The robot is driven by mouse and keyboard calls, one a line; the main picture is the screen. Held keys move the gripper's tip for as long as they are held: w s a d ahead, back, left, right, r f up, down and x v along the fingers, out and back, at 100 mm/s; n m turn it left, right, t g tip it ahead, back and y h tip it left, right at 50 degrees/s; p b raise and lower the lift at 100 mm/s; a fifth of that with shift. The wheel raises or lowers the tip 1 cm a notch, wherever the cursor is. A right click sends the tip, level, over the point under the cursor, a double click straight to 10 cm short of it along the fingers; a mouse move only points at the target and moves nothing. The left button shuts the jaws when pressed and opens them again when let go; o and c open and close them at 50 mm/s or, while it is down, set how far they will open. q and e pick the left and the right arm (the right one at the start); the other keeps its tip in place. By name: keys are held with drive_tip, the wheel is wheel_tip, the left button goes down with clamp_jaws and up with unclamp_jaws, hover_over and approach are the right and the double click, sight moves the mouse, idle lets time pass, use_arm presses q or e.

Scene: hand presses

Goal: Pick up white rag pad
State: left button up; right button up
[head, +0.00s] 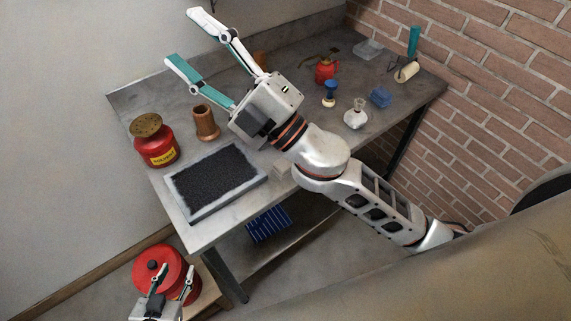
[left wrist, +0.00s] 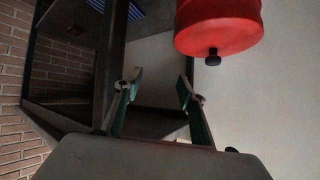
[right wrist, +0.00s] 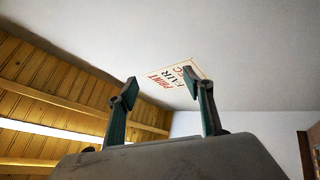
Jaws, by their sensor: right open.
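A small pale folded pad (head: 283,171), which looks like the white rag pad, lies on the grey bench near its front edge, just right of the black-filled tray; my right arm passes close above it and may cover part. My right gripper (head: 188,38) is raised above the back left of the bench, open and empty, well away from the pad. In the right wrist view it (right wrist: 160,85) points at a wall and ceiling. My left gripper (head: 172,284) is low at the bottom left, below the bench top. Its fingers stand apart and empty in the left wrist view (left wrist: 160,85).
The bench (head: 205,230) holds a tray (head: 177,205), a red solvent can (head: 155,148), a copper-coloured pot (head: 206,123), a red oil can (head: 326,70), a glass flask (head: 356,115) and a blue block (head: 380,97). A red bin (head: 160,265) stands beside my left gripper. A brick wall bounds the right.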

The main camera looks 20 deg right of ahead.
drive_tip(key=s+a+f+n+g+y, duration=0.3)
drive_tip(key=s+a+n+g+y, duration=0.2)
drive_tip(key=s+a+n+g, duration=1.05)
drive_tip(key=n+g+h, duration=0.2)
drive_tip(key=h, duration=2)
hover_over(286, 161)
drive_tip(key=f, duration=1.5)
drive_tip(key=s+f, duration=0.1)
drive_tip(key=f, duration=0.7)
drive_tip(key=shift+f, duration=0.1)
drive_tip(key=shift+w+d+f, duration=0.1)
drive_tip(key=shift+d+f, duration=0.1)
drive_tip(key=shift+f, duration=0.1)
drive_tip(key=shift+f+b, duration=0.7)
drive_tip(key=shift+f, duration=0.2)
drive_tip(key=f+b, duration=0.2)
drive_tip(key=f, duration=0.1)
drive_tip(key=f+b, duration=0.1)
drive_tip(key=f, duration=0.1)
drive_tip(key=shift+w+a+f, duration=0.15)
drive_tip(key=shift+w+a, duration=0.1)
drive_tip(key=shift+w, duration=0.15)
